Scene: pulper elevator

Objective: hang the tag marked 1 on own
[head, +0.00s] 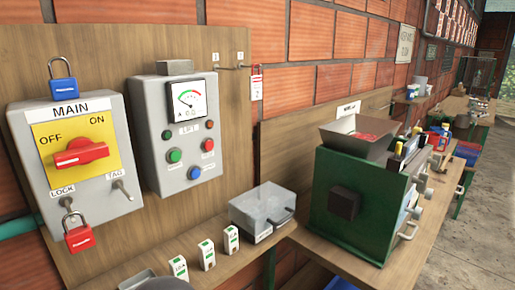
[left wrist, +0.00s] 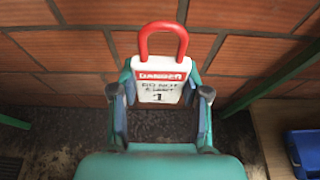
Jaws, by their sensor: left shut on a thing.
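The tag marked 1 (left wrist: 163,85) is a white plate with a red "DANGER" band and a red loop on top. It is upright between the fingers of my left gripper (left wrist: 160,98), which is shut on it in the left wrist view. Another red-and-white tag (head: 256,84) hangs from a hook on the wooden board; its number is too small to be sure. Small hooks with labels (head: 216,57) and (head: 238,57) are left of it. A bare metal peg (head: 123,189) sits under the word TAG on the MAIN box (head: 72,160). My right gripper is not in view.
The MAIN switch (head: 80,152) is red on yellow; a blue padlock (head: 64,82) is on top and a red padlock (head: 78,234) hangs below. A grey LIFT panel (head: 180,130) is beside it. A green machine (head: 350,195) stands on the bench to the right.

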